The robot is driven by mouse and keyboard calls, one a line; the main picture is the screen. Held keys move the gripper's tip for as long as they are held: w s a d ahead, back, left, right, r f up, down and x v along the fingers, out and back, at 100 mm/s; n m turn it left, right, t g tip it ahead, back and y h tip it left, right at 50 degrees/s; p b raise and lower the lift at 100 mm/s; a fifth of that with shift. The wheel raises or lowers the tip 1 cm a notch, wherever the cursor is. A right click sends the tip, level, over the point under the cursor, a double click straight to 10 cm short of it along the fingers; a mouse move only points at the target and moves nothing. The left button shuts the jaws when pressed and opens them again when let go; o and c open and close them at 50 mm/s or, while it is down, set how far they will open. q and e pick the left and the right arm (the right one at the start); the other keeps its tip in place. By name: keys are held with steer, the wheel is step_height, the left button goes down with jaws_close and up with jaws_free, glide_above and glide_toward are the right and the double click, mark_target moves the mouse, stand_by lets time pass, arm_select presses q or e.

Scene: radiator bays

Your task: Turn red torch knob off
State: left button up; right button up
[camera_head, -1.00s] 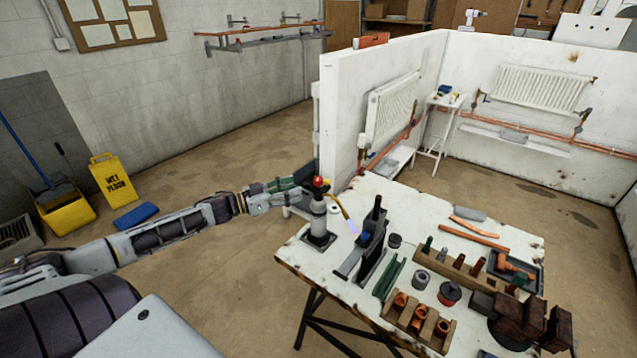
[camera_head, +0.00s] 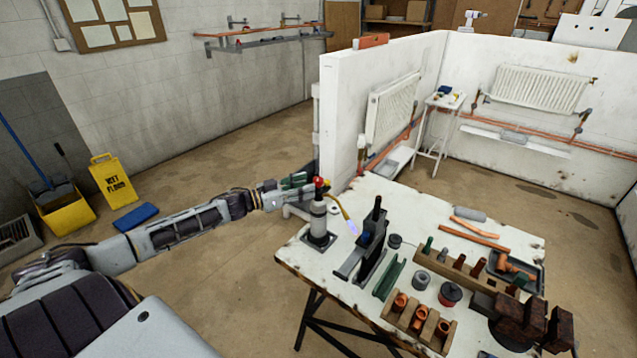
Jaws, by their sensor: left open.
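The torch (camera_head: 318,220) stands upright on a dark square base at the left back corner of the worktable (camera_head: 330,260). Its red knob (camera_head: 318,182) is on top. A thin brass neck runs out to the right, with a bluish flame (camera_head: 353,227) at its tip. My left gripper (camera_head: 308,185) reaches in from the left at knob height. Its fingers are open around or right beside the knob; contact is too small to tell. My right gripper is not in view.
A dark vice-like stand (camera_head: 368,245) is just right of the flame. Several fittings, wooden racks and copper pipes crowd the table's right side. A white partition wall (camera_head: 343,110) rises behind the torch.

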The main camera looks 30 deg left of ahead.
mark_target(319, 182)
arm_select(q)
steer(key=shift+x, duration=2.75)
steer(key=c, duration=1)
